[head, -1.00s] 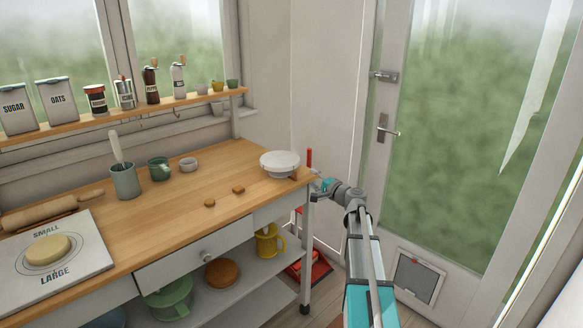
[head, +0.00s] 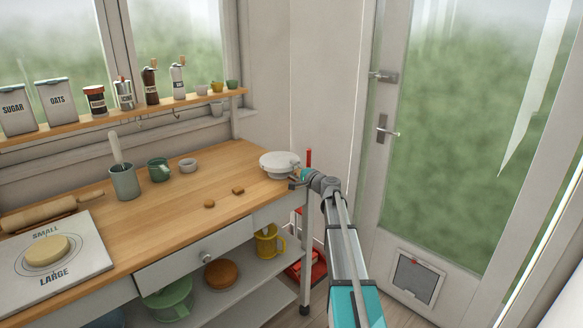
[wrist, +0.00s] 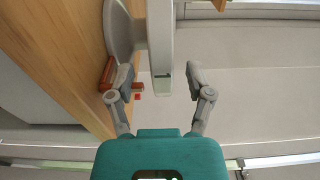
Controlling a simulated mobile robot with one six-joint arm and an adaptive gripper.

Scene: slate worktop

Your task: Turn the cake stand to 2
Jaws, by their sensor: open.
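The white cake stand (head: 279,163) stands at the back right corner of the wooden worktop. My gripper (head: 297,178) is at the right side of the stand. In the wrist view my gripper (wrist: 160,78) is open, with one finger on each side of the plate's rim. I cannot tell whether a finger touches it. A reddish-brown piece (wrist: 106,72) lies by the left finger, at the worktop's edge. No number is readable on the stand.
A red object (head: 308,267) is on the floor to the right. The worktop just before the stand is clear.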

